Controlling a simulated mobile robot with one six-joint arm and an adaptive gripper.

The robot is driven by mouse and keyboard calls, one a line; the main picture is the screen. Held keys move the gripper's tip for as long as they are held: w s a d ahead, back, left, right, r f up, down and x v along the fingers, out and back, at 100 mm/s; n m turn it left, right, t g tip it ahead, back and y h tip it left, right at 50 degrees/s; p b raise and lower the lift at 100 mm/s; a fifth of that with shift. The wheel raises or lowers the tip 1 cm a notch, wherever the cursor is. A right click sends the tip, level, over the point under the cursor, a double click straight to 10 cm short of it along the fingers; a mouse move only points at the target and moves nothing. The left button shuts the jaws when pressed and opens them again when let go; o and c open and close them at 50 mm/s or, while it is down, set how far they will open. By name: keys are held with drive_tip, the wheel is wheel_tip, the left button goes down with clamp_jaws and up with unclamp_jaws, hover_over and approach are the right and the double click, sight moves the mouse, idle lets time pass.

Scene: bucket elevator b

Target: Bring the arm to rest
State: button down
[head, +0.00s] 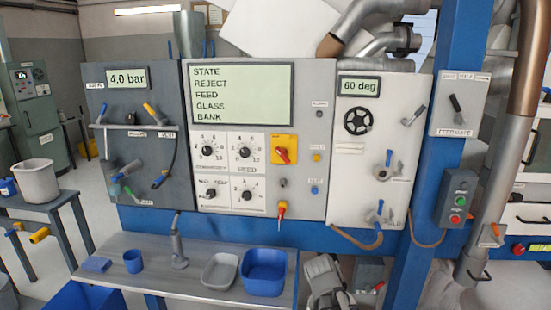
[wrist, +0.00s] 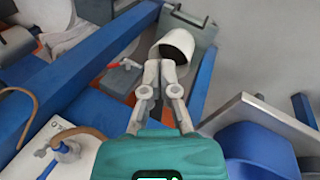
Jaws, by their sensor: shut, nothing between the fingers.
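My gripper (wrist: 160,72) shows in the wrist view, with a teal body at the bottom and two pale grey fingers pointing up the picture. The fingers are shut with nothing between them. Beyond the fingertips is the open end of a pale cylinder (wrist: 178,45), over a grey box-like part (wrist: 188,25); I cannot tell the gap between it and the fingers. In the head view I cannot make out the fingers clearly.
The control panel (head: 318,200) stands behind a bench (head: 210,292) with a blue tub (head: 265,272), a grey tray (head: 220,271) and a blue cup (head: 133,261). A blue post (head: 425,200) stands right. In the wrist view, a blue valve (wrist: 66,151) and a blue tub (wrist: 258,148) flank the gripper.

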drive_tip(key=shift+s+a+f+m+g+y+p, duration=0.15)
drive_tip(key=shift+s+a+m+y, duration=0.15)
drive_tip(key=shift+s+y, duration=0.5)
drive_tip(key=shift+s+a+f+m+g+y+p, duration=0.1)
drive_tip(key=shift+s+a+m+g+y, duration=0.1)
drive_tip(key=shift+s+m+y, duration=0.55)
drive_tip(key=shift+s+a+f+m+g+y+p, duration=0.15)
drive_tip(key=shift+s+a+y, duration=0.1)
drive_tip(key=shift+s+y, duration=0.6)
drive_tip(key=shift+s+r, duration=0.1)
drive_tip(key=shift+s, duration=0.05)
